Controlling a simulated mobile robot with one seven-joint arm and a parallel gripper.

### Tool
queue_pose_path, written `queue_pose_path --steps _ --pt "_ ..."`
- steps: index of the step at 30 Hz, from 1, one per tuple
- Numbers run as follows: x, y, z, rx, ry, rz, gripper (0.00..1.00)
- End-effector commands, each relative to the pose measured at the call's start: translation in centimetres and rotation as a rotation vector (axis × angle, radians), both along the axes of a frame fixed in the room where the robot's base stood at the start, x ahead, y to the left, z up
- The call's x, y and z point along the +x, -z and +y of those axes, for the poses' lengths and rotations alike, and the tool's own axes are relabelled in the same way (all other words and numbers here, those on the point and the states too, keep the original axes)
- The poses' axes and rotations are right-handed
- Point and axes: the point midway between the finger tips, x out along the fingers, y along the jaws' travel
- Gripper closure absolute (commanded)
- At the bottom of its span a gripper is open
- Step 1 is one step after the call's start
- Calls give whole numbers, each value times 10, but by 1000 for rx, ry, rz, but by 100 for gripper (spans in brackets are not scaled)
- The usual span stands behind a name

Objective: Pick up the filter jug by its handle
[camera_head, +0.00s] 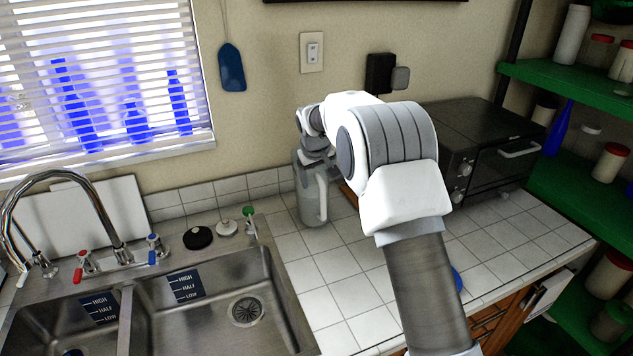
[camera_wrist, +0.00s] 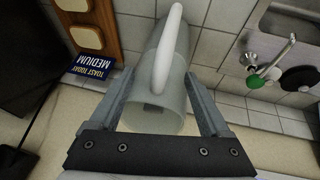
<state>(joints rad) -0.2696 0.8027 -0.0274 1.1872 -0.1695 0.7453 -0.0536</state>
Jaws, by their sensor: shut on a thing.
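The filter jug (camera_head: 306,192) is a grey, partly see-through jug standing upright on the tiled counter by the back wall. Its pale curved handle (camera_head: 323,194) faces the front right. In the wrist view the jug (camera_wrist: 155,110) fills the middle, and its white handle (camera_wrist: 168,50) arches up beyond the fingertips. My gripper (camera_wrist: 160,78) is shut on the jug, with one finger on each side of its body rather than around the handle. In the head view my arm hides part of the counter, and the fingers are hard to make out at the jug's top.
A black toaster oven (camera_head: 480,150) stands to the right, and a double sink (camera_head: 200,300) with taps is to the left. A green tap (camera_head: 249,212) and a black disc (camera_head: 198,238) lie near the sink's back edge. A blue sign (camera_wrist: 91,67) is beside the jug.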

Motion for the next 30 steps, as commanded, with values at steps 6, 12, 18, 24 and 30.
queue_pose_path --steps 6,12,18,24,30 --pt "1 -25 0 2 0 -8 100" --pt "-5 -37 -10 2 1 -7 100" --pt "-17 -51 -28 3 0 -9 100" --pt "-35 -70 -57 4 3 -8 100" --pt "-50 -87 -80 2 1 -8 100"
